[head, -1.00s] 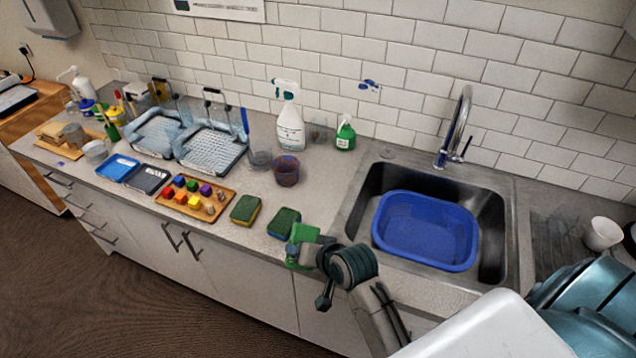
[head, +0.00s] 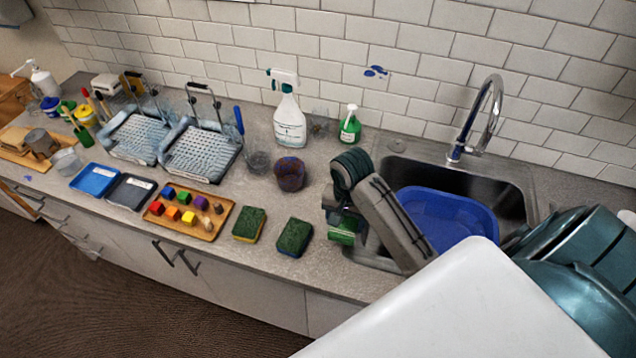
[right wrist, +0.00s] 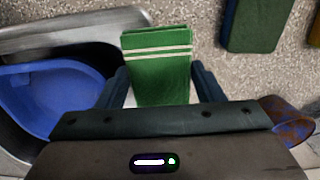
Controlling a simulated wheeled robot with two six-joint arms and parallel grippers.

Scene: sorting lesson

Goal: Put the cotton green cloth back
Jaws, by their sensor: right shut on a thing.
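The green cloth (right wrist: 158,66) is folded, with two pale stripes, and sits between the fingers of my right gripper (right wrist: 158,88) in the right wrist view. In the head view the cloth (head: 343,232) shows as a small green patch below my right gripper (head: 340,218), just left of the sink. My right gripper is shut on the cloth. I cannot tell whether the cloth touches the counter. My left gripper is not in view.
A wooden tray of coloured blocks (head: 208,230) is further left. A blue basin (head: 445,222) sits in the sink.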

